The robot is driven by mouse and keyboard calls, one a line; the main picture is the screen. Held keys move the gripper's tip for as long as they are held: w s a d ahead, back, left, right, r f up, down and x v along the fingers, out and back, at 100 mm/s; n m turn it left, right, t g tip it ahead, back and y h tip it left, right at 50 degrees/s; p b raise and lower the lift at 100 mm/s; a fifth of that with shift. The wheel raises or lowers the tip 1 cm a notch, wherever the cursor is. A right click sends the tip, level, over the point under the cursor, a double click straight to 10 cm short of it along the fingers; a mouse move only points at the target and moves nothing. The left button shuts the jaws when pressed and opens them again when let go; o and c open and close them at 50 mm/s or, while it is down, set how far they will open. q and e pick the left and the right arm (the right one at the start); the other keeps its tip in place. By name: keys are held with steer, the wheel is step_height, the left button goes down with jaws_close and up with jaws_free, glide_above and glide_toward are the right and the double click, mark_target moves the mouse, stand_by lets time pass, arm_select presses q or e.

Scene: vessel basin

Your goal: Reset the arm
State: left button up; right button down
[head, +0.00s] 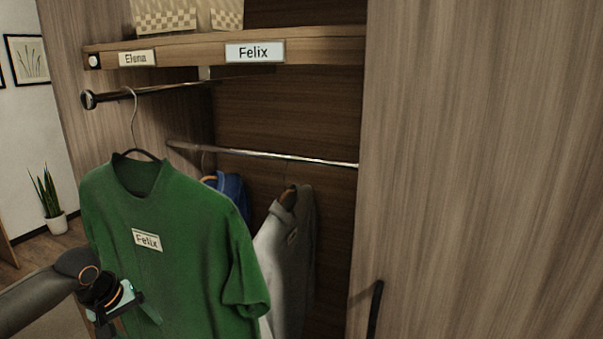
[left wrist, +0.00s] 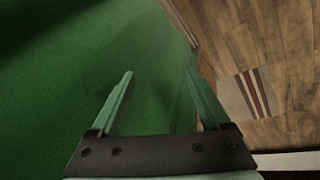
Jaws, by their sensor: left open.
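My left arm comes in from the left in the head view, with its left gripper (head: 138,312) in front of the lower part of a green shirt (head: 180,215). The shirt carries a "Felix" label and hangs on a hanger from the front rail (head: 150,90). In the left wrist view the two fingers of my left gripper (left wrist: 160,72) are apart, with nothing seen held between them. The green cloth (left wrist: 60,70) fills the left and middle behind them. Whether the fingers touch it I cannot tell. My right gripper is not in view.
A shelf (head: 190,47) above bears "Elena" and "Felix" labels and patterned boxes (head: 165,15). A blue garment (head: 230,187) and a grey-white one (head: 285,250) hang from the back rail (head: 260,154). A wooden panel (head: 490,150) with a dark handle (head: 375,308) stands right. A plant (head: 50,195) stands left.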

arm_select(q)
steer(key=s+f+m+t, duration=0.1)
steer(key=s+f+m, duration=0.3)
steer(key=f, duration=0.5)
steer(key=s+f+m+t, duration=0.1)
steer(key=s+f+m, duration=0.2)
steer(key=s+f, duration=0.35)
steer(key=s+a+f+m+t, duration=0.1)
steer(key=s+f+m, duration=0.2)
steer(key=s+m, duration=0.3)
steer(key=s+a+f+m+t, duration=0.1)
steer(key=s+a+f+m, duration=0.15)
steer(key=s+m, duration=0.4)
steer(key=s+d+f+n+t, duration=0.1)
steer(key=d+n, duration=0.4)
steer(key=d, duration=0.5)
steer(key=s+d+f+n+h, duration=0.1)
steer(key=d+n, duration=0.4)
steer(key=d, duration=0.5)
steer(key=shift+s+d+f+t, duration=0.15)
steer(key=shift+s+f+t, duration=0.25)
steer(key=shift+s, duration=0.4)
steer(key=shift+n, duration=0.25)
steer(key=shift+c, duration=0.2)
